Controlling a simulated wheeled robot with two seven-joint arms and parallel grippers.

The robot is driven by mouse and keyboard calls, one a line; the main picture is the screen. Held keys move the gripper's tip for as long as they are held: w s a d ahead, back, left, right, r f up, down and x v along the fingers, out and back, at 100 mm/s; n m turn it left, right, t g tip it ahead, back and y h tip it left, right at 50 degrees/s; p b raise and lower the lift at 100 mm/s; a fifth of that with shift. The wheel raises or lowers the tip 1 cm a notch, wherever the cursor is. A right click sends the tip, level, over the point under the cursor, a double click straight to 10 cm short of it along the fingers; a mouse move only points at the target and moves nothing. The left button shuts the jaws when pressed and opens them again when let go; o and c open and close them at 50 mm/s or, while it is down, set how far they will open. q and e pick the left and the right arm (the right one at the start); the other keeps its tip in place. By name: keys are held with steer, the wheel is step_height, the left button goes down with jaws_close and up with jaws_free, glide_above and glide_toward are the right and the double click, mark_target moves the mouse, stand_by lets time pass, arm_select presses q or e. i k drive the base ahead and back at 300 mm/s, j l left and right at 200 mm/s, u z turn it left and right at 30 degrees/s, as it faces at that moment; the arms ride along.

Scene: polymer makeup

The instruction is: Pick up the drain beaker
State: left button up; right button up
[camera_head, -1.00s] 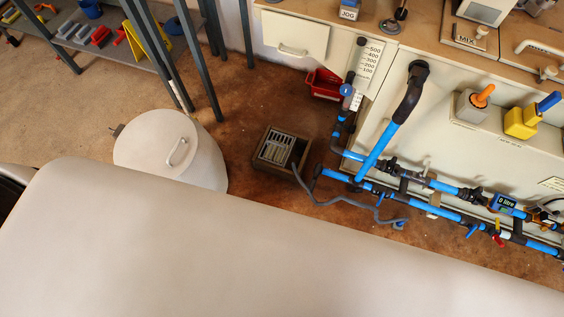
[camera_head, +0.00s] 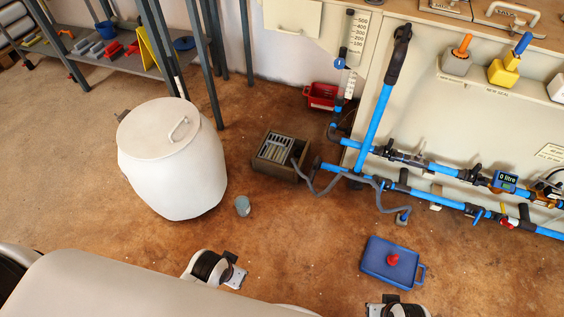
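A small grey-blue cup-like vessel (camera_head: 242,206) stands on the brown floor, just right of the white drum (camera_head: 172,160). A grey hose (camera_head: 340,178) runs from the slatted drain box (camera_head: 280,155) to a small grey vessel or fitting (camera_head: 403,217) on the floor below the blue pipes. I cannot tell which of these two small things is the drain beaker.
A blue tray (camera_head: 378,268) with a red-knobbed piece lies at the lower right. Blue pipes (camera_head: 440,170) run along the cabinet at right. A red bin (camera_head: 322,95) stands by the wall, and a metal shelf is at upper left. The middle floor is mostly clear.

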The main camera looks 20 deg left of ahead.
mark_target(242, 204)
steer(key=u, duration=0.95)
